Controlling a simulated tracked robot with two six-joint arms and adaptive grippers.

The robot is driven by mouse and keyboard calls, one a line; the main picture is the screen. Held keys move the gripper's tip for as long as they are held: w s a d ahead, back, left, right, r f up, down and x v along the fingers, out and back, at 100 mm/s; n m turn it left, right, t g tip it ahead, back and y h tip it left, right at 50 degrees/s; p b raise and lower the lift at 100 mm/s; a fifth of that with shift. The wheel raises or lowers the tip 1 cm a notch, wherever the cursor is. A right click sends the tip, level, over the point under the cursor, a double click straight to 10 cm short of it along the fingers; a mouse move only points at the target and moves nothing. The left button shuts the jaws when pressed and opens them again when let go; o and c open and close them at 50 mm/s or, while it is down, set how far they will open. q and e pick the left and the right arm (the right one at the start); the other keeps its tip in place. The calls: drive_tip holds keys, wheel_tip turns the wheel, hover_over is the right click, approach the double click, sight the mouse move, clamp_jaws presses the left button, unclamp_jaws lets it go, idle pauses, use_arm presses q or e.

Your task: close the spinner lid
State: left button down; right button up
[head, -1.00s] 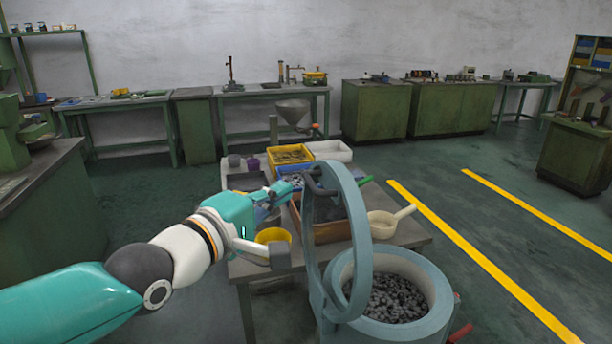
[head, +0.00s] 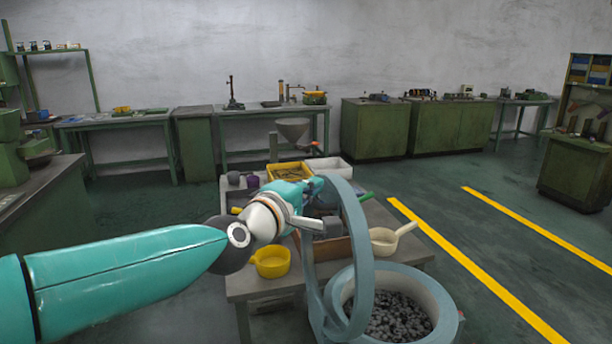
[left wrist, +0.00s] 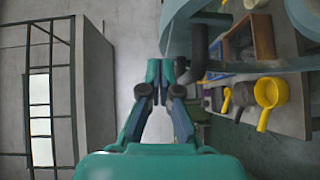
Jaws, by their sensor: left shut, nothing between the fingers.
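The spinner (head: 447,310) is a pale blue round tub with dark lumps inside, at the lower right in the head view. Its ring-shaped lid (head: 361,250) stands upright, open, at the tub's left side. My left gripper (head: 318,184) is shut and empty, by the upper part of the lid; the lid partly hides the area around it. In the left wrist view the closed fingertips (left wrist: 160,72) are beside the lid (left wrist: 178,30) and its dark bent handle (left wrist: 197,58). I cannot tell whether they touch. My right gripper is out of view.
A table behind the spinner holds a yellow pot (head: 271,263), a cream ladle (head: 388,240), a yellow bin (head: 289,170) and a white bin (head: 333,168). Green benches line the far wall. The floor on the right, with yellow lines, is clear.

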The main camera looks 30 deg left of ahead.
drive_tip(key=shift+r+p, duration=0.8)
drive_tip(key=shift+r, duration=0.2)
